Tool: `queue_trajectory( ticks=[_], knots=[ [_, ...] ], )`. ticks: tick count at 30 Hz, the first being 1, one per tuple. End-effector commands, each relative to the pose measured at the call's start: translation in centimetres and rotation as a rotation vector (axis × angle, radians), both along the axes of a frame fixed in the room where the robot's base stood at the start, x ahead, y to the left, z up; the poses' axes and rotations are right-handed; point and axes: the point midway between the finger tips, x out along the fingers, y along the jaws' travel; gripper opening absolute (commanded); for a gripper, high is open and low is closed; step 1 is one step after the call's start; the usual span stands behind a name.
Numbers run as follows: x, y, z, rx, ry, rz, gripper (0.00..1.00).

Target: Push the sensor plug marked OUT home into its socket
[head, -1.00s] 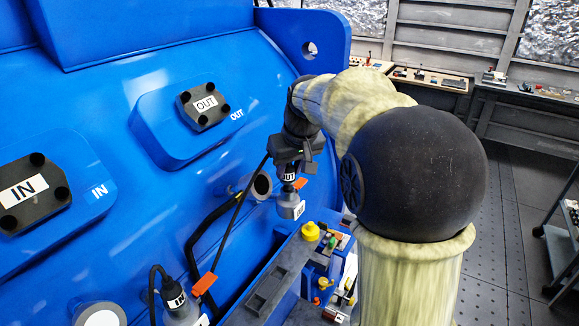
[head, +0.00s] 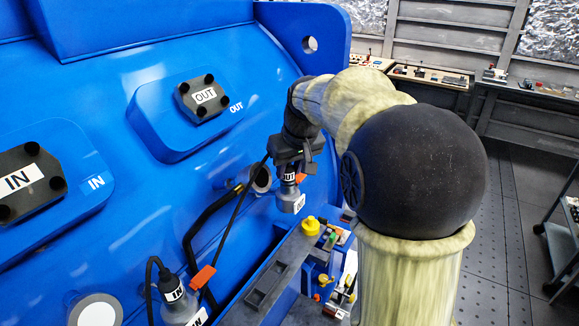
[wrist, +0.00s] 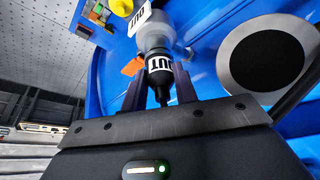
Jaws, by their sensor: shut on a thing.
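The OUT plug (head: 289,177) is black with a white OUT label. It points down at its grey socket (head: 290,201), which carries a white label. My gripper (head: 293,160) is shut on the plug from above, its fingers on either side of it. In the wrist view the plug (wrist: 160,66) sits between my fingertips, in line with the grey socket (wrist: 156,32) and apparently meeting its mouth. I cannot tell how deep it is in. An orange tab (head: 301,178) shows beside the joint, partly hidden.
The IN plug (head: 173,291) stands in its own socket at lower left, with an orange tab (head: 203,276) beside it. The blue motor housing (head: 110,240) fills the left. A dark cable runs by my gripper. A yellow-capped fitting (head: 310,226) is at right.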

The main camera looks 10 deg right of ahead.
Motion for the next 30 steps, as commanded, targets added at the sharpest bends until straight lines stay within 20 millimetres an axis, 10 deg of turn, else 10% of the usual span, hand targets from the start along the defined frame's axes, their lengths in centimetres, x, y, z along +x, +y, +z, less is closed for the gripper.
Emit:
queue_trajectory(
  ticks=[5, 6, 9, 20, 30],
  knots=[
    [0.0, 0.0, -0.4, 0.000, 0.000, 0.000, 0.06],
    [0.0, 0.0, -0.3, 0.000, 0.000, 0.000, 0.37],
    [0.0, 0.0, -0.3, 0.000, 0.000, 0.000, 0.54],
    [-0.1, 0.0, -0.1, 0.000, -0.002, 0.000, 0.54],
    [-1.9, -0.4, 4.4, 0.000, -0.006, 0.000, 0.54]
  ],
)
